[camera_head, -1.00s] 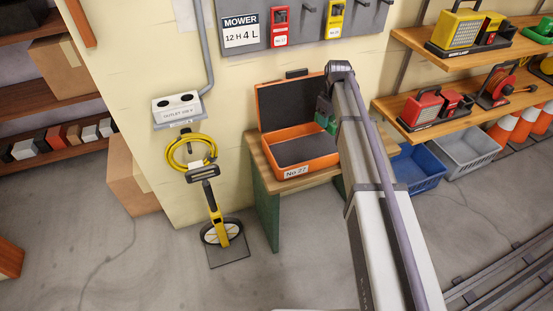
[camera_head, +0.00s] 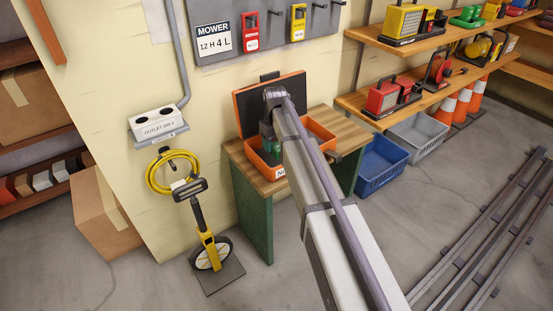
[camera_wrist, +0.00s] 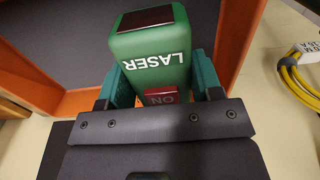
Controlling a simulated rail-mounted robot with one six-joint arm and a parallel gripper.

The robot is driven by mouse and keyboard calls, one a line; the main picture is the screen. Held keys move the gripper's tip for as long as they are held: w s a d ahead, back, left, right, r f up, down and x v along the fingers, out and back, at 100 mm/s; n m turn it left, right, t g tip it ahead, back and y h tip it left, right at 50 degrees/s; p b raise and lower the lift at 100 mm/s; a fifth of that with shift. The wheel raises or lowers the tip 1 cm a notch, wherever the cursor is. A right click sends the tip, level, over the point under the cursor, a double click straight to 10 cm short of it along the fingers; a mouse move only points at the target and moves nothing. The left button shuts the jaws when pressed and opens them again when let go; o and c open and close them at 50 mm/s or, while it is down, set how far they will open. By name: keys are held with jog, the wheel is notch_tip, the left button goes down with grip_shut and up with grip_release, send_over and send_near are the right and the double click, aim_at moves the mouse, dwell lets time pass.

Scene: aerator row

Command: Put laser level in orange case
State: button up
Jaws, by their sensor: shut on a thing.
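In the head view the green of the held level and jaws (camera_head: 267,134) shows over the left part of the open orange case (camera_head: 321,135). The case sits on the wooden bench, its dark-lined lid (camera_head: 257,103) raised at the back. The wrist view shows its orange wall (camera_wrist: 240,42) beside the level and its dark lining (camera_wrist: 60,40) beyond. My arm hides much of the case.
The wooden bench (camera_head: 345,128) is bare right of the case. A yellow measuring wheel (camera_head: 208,245) stands left of it, below a yellow cable coil (camera_head: 172,172). Blue (camera_head: 379,165) and grey (camera_head: 418,135) bins are at right, under shelves. Rails (camera_head: 490,230) cross the floor.

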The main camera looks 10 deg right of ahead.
notch_tip(320, 180, down, 4)
jog(key=b, duration=0.4)
jog(key=shift+r, duration=0.3)
jog(key=shift+f, duration=0.15)
jog(key=o, duration=1.4)
jog(key=shift+c, duration=0.2)
